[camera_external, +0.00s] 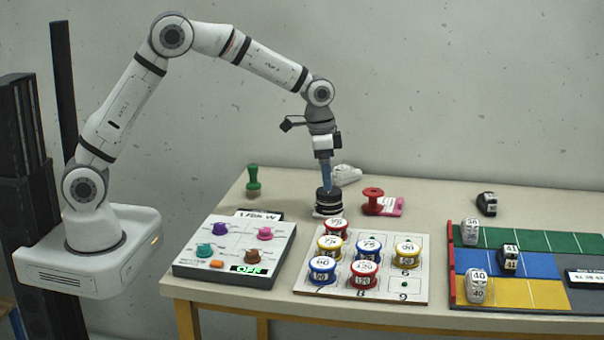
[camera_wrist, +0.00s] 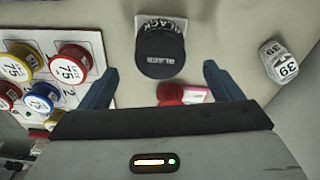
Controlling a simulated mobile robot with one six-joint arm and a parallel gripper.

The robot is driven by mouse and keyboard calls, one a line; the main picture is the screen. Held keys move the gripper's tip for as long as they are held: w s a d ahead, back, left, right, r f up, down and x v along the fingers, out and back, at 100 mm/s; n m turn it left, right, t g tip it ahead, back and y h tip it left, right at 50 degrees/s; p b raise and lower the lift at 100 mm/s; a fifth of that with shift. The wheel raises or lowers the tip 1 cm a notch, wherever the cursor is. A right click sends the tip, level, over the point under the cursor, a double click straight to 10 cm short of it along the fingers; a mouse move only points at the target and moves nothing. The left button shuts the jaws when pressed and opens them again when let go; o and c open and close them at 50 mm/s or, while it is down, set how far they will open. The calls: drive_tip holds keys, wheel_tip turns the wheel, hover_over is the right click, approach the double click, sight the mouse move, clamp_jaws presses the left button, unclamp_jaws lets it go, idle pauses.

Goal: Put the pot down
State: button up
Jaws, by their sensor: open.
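The pot is a black round container (camera_external: 328,202) with a white-lettered label, standing upright on the table behind the numbered spool board. In the wrist view the black pot (camera_wrist: 161,52) shows its lid lettered BLACK, with a white label beyond it. My gripper (camera_external: 326,178) points straight down just above the pot. In the wrist view my gripper (camera_wrist: 159,72) has its two blue fingers wide apart, one on each side of the pot's near edge, with clear gaps. It holds nothing.
A red spool (camera_external: 373,201) with a pink tag stands close right of the pot. The spool board (camera_external: 416,296) and a control panel (camera_external: 190,262) reading OFF lie in front. A green stamp (camera_external: 253,180) stands at the back. A coloured tray (camera_external: 540,297) holds shoe-like blocks at right.

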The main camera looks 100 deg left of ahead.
wheel_tip(320, 180, up, 5)
drive_tip(key=s+d+r+m, duration=0.1)
drive_tip(key=s+d+r, duration=0.2)
drive_tip(key=s+d, duration=0.4)
drive_tip(key=s+d+r, duration=0.3)
drive_tip(key=s+d, duration=0.2)
drive_tip(key=d, duration=0.4)
drive_tip(key=s+d+f, duration=0.1)
drive_tip(key=s+d, duration=0.4)
drive_tip(key=s, duration=0.3)
drive_tip(key=s+d+f+m+t, duration=0.1)
drive_tip(key=s+d+f, duration=0.1)
drive_tip(key=s+d, duration=0.3)
drive_tip(key=s, duration=0.4)
drive_tip(key=shift+f, duration=0.15)
drive_tip(key=shift+r+p, duration=0.55)
drive_tip(key=shift+r, duration=0.05)
